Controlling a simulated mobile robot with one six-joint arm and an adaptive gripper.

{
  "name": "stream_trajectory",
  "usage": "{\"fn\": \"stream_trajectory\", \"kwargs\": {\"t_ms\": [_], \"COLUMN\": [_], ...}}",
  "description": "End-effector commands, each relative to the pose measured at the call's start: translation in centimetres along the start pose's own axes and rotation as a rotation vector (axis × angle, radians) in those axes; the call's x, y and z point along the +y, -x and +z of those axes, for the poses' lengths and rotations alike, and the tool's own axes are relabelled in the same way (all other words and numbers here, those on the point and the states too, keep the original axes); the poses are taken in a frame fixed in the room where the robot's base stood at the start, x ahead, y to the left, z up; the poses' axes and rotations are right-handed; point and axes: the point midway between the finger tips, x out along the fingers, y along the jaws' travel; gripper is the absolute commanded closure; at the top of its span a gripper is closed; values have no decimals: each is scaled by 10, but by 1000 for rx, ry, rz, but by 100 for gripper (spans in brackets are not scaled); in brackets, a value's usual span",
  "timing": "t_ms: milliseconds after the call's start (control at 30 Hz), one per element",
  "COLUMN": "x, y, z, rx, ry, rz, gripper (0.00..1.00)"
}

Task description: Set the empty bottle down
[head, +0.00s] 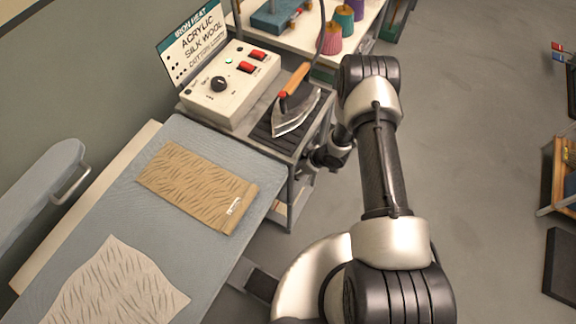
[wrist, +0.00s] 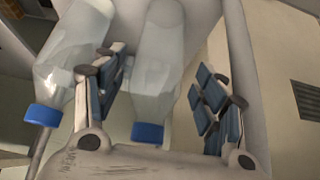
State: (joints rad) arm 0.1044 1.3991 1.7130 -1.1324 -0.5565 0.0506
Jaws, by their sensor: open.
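In the wrist view my gripper (wrist: 160,88) is open, with a padded finger on each side. A clear, colourless bottle with a blue cap (wrist: 155,75) lies between the fingers in the picture, its cap toward the palm. I see no finger clearly pressing on it. A second clear bottle with a blue cap (wrist: 72,55) is to the left, partly behind the left finger. Both look empty. In the head view my gripper and the bottles are hidden by my arm and the trolley.
A pale surface (wrist: 205,20) is behind the bottles. In the head view an iron (head: 297,112) and a control box (head: 228,88) stand on a trolley. A padded ironing table (head: 220,262) with folded patterned cloth (head: 195,187) is at left.

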Motion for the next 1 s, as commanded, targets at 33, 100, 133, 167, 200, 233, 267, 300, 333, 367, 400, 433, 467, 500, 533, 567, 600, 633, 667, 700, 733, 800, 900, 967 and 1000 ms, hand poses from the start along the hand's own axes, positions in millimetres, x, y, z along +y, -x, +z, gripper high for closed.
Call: {"fn": "stream_trajectory", "kwargs": {"t_ms": [33,100,133,167,200,233,267,300,333,367,400,433,467,500,533,567,600,633,667,700,733,800,900,967,1000], "x": [1,1,1,0,1,1,0,0,0,0,0,0,0,0,0,0,0,0,0,0,0,0,0,0,0], "y": [14,26,31,35,39,42,45,47,48,50,50,51,51,51,50,50,50,50,50,50,50,50,50,50,50], "z": [-2,-2,-1,-1,-1,-1,-1,0,0,0,0,0,0,0,0,0,0,0,0,0,0,0,0,0,0], "rx": [1,1,1,1,1,1,1,1,1,1,1,1,1,1,1,1,1,1,1,1,1,1,1,0,0], "ry": [-2,-3,-2,-2,-1,-1,-1,-1,-1,-1,0,0,0,0,0,0,0,0,0,0,0,0,0,0,0], "rz": [2,2,2,1,1,1,1,0,0,0,0,-1,-1,-1,-1,-1,-1,-1,-1,-1,-1,-1,-1,-1,0], "gripper": [35,35,35,35,35,35,35,35,35,35,35,35,35,35,35,35,35,35,35,35,35,35,35,35,35]}}
